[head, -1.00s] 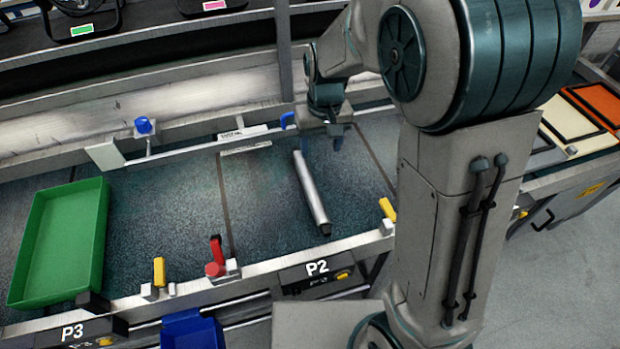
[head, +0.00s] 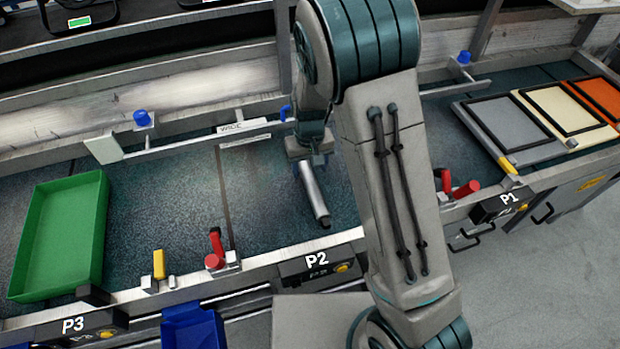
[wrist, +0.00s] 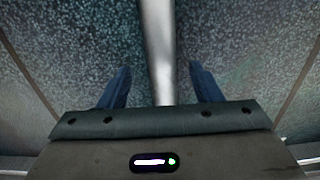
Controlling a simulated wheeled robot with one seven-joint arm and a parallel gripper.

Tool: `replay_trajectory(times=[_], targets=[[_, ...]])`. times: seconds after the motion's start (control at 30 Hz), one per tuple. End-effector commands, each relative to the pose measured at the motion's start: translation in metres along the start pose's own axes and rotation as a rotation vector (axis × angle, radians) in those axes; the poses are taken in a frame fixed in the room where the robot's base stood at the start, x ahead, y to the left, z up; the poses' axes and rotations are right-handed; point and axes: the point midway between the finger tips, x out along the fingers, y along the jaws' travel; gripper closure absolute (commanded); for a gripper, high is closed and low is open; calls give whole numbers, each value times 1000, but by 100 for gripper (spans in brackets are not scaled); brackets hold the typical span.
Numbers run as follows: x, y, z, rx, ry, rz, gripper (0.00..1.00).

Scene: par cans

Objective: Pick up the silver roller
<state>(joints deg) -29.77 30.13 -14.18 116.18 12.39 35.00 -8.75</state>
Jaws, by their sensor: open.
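The silver roller (head: 313,192) lies on the dark speckled bench surface above the P2 label, running from back to front with a dark front end. Its far part is hidden behind my gripper (head: 310,167) in the head view. In the wrist view the roller (wrist: 159,50) runs down the middle of the picture, between the two blue fingers of my gripper (wrist: 160,85). The fingers are spread wide, with a gap on each side of the roller. How high the fingertips are above the bench is hard to tell.
A green tray (head: 98,240) stands at the left. Yellow and red clamps (head: 215,250) line the front rail. A rail with a blue knob (head: 142,119) runs along the back. Framed panels (head: 515,130) lie at the right. The bench left of the roller is clear.

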Motion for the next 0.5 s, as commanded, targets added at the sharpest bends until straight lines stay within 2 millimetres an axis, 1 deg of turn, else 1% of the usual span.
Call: replay_trajectory(times=[0.03, 0.1, 0.23, 0.33, 0.5], targets=[[9, -1, 3, -1, -7, 1, 42], [20, -2, 4, 0, -6, 1, 42], [35, -2, 3, 0, -3, 1, 42], [40, -2, 3, -1, -2, 1, 42], [40, -2, 3, -1, -1, 0, 42]])
